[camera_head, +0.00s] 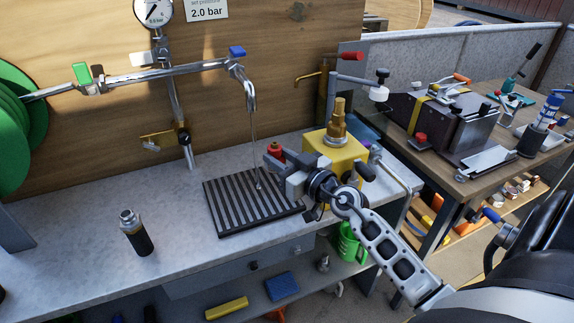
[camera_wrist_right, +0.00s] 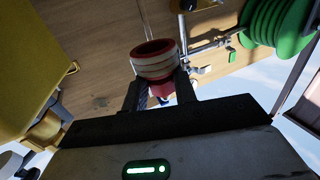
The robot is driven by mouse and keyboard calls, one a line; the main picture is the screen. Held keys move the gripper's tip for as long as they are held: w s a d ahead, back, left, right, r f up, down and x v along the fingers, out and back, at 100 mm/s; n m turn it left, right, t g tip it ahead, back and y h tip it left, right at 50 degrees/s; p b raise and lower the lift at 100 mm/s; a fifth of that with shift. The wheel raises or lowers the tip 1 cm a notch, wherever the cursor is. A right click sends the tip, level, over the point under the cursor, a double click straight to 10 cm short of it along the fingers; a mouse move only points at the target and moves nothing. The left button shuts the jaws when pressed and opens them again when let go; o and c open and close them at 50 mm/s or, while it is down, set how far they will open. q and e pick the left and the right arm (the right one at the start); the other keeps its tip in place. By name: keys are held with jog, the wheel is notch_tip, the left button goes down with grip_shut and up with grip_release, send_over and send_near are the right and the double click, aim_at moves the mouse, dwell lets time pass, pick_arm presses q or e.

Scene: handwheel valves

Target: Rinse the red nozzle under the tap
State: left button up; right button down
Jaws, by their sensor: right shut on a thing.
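The red nozzle (camera_head: 276,151) is held above the rack by my right gripper (camera_head: 274,165). In the right wrist view the nozzle (camera_wrist_right: 155,62) shows a red rim and a pale band, and stands between the two fingers of the right gripper (camera_wrist_right: 158,92). The chrome tap (camera_head: 250,92) has a blue handle (camera_head: 237,52), and a thin water stream (camera_head: 257,150) falls from its spout. In the head view the nozzle is just right of the stream; I cannot tell whether water touches it. My left gripper is not in view.
A black slatted drain rack (camera_head: 225,205) lies below the tap on the grey counter (camera_head: 90,235). A dark bottle (camera_head: 135,235) stands to its left. A yellow block with a brass fitting (camera_head: 335,150) stands close on the right, beside my gripper. The counter's left part is mostly clear.

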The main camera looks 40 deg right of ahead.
aim_at(271, 153)
jog(key=w+b, duration=0.1)
jog(key=w+f+b, duration=0.1)
jog(key=w, duration=0.1)
jog(key=shift+w, duration=0.3)
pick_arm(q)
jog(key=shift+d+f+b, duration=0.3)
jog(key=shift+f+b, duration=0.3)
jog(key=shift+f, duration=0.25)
pick_arm(e)
jog(key=shift+w+d+f, duration=0.1)
jog(key=shift+w+f, duration=0.1)
jog(key=shift+w, duration=1.25)
jog(key=shift+w+f, duration=0.2)
jog(key=shift+w, duration=1.2)
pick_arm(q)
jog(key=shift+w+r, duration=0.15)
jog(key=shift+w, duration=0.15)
pick_arm(e)
jog(key=shift+d, duration=0.15)
jog(key=shift+d, duration=0.5)
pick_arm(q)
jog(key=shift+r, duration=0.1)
